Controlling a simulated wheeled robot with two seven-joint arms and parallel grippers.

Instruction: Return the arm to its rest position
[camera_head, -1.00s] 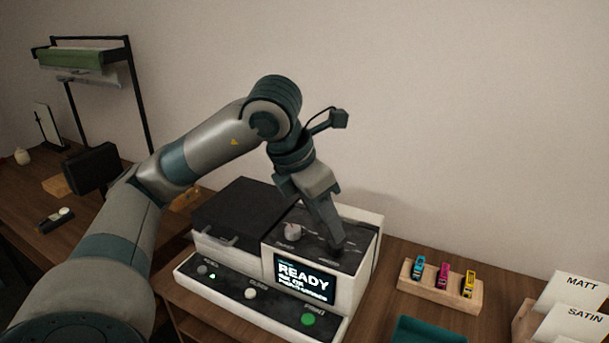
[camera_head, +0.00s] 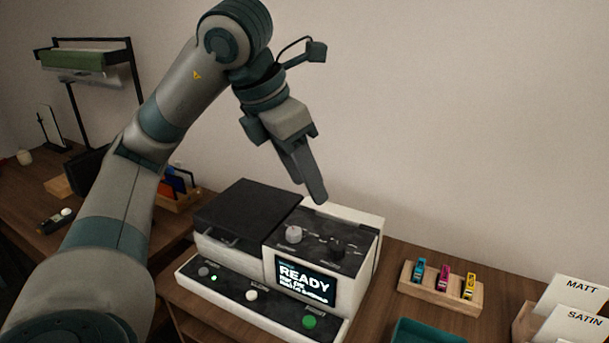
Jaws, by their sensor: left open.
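My left gripper (camera_head: 306,180) hangs in the air above the printer-like machine, fingers pointing down and a little right. It is open and empty, and clear of the machine's top. The white and black machine (camera_head: 375,238) sits on the wooden table. Its screen (camera_head: 306,283) reads READY. A light knob (camera_head: 294,234) and a dark knob (camera_head: 337,246) are on its top panel. A green button (camera_head: 309,321) and a white button (camera_head: 251,295) are on its front. My right gripper is not in view.
A wooden block (camera_head: 437,291) with three small coloured cartridges stands right of the machine. A teal tray (camera_head: 425,333) and cards marked MATT (camera_head: 580,289) and SATIN (camera_head: 583,317) are at the lower right. A black rack (camera_head: 133,70) stands at the back left. The air above the machine's right is free.

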